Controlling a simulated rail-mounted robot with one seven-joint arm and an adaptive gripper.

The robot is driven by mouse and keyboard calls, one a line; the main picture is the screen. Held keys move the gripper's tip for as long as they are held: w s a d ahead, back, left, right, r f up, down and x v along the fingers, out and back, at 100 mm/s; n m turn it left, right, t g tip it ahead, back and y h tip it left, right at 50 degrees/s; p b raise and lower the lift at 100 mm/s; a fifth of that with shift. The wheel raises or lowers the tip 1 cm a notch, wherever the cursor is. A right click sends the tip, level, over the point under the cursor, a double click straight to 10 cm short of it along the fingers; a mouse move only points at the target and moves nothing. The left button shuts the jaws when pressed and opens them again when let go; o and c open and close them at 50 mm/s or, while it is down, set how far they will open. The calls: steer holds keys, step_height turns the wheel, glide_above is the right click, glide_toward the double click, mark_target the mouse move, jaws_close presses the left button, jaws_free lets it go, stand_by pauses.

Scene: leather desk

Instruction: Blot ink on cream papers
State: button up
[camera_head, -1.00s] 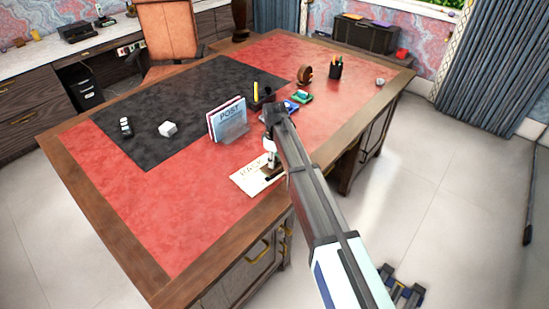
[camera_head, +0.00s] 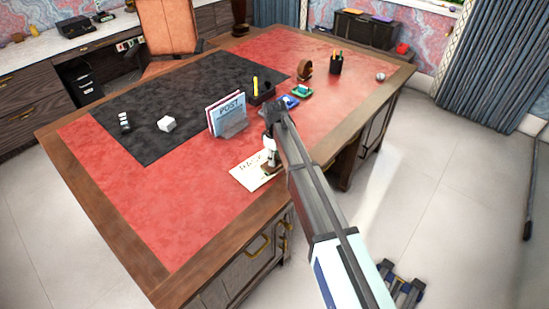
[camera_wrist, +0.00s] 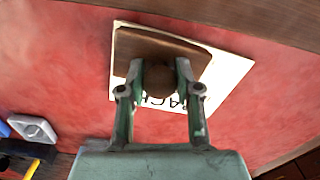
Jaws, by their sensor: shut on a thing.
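A cream paper (camera_head: 245,180) with large dark letters lies on the red leather near the desk's front edge. The blotter covers part of the lettering. My gripper (camera_wrist: 160,92) is shut on the blotter's knob, with one finger on each side. In the head view my gripper (camera_head: 268,150) is over the paper, and my arm hides part of it. The blotter is over or on the paper; I cannot tell whether its underside touches.
A letter holder marked POST (camera_head: 228,118) stands just behind the paper. Red leather left of the paper is clear.

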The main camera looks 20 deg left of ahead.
steer(key=shift+f, duration=0.6)
steer(key=shift+w+r, duration=0.1)
stand_by(0.3)
steer(key=shift+w+d+g+p, duration=0.1)
steer(key=shift+w+g+p, duration=0.1)
steer(key=shift+g+p, duration=0.15)
steer(key=shift+w+d+g+y+p, duration=0.15)
steer(key=shift+w+g+y+p, duration=0.1)
steer(key=shift+g+y+p, duration=0.35)
